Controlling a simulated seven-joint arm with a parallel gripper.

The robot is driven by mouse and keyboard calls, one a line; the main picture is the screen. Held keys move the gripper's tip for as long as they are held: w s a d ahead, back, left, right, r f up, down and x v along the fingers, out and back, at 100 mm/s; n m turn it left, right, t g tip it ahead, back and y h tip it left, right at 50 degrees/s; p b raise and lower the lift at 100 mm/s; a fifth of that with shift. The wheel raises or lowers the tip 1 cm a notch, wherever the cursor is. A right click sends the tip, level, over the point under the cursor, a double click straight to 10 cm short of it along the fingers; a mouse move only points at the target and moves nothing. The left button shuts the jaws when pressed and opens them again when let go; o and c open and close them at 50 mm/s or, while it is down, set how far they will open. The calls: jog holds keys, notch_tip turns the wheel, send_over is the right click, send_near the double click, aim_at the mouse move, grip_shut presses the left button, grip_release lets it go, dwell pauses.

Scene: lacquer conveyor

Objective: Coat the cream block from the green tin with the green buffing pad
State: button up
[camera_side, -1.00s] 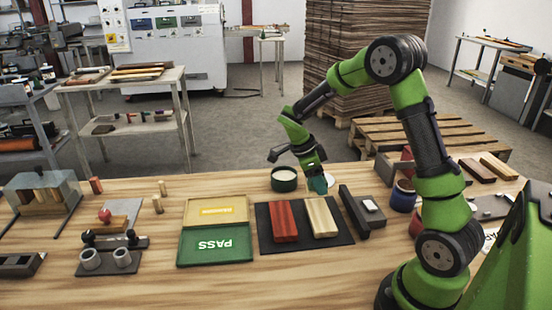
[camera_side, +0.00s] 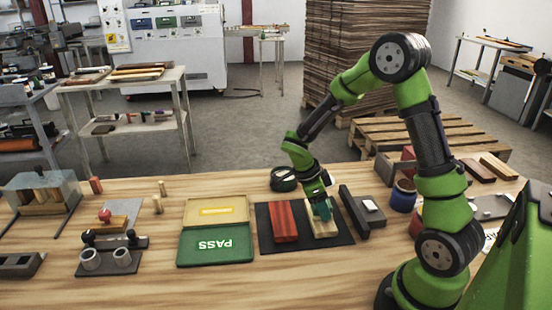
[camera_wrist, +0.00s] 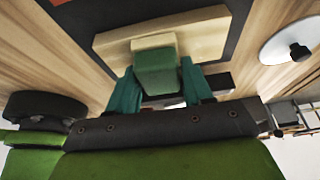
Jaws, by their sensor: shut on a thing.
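The cream block (camera_side: 320,231) lies on the dark mat (camera_side: 346,238), right of a red block (camera_side: 285,222). My gripper (camera_side: 320,198) is shut on the green buffing pad (camera_side: 322,210), low over the cream block's far half. In the wrist view the pad (camera_wrist: 155,72) sits between my two teal fingertips (camera_wrist: 158,90), with the cream block (camera_wrist: 205,40) just beyond it. The pad appears to be at or very near the block's surface; exact contact cannot be told. The green tin (camera_side: 283,185) stands open behind the mat, partly hidden by my arm.
A green PASS tray (camera_side: 215,256) and a yellow tray (camera_side: 217,203) lie left of the mat. A dark bar-shaped holder (camera_side: 354,213) stands close on the right. The wrist view shows a white disc with a black knob (camera_wrist: 300,50). Bare wood lies in front.

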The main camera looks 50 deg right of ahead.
jog(key=shift+s+a, duration=1.55)
jog(key=shift+s, duration=0.1)
jog(key=shift+w+d, duration=3.6)
jog(key=shift+w, duration=0.1)
notch_tip(320, 180, up, 8)
jog(key=shift+s+a, duration=0.1)
jog(key=shift+a, duration=0.05)
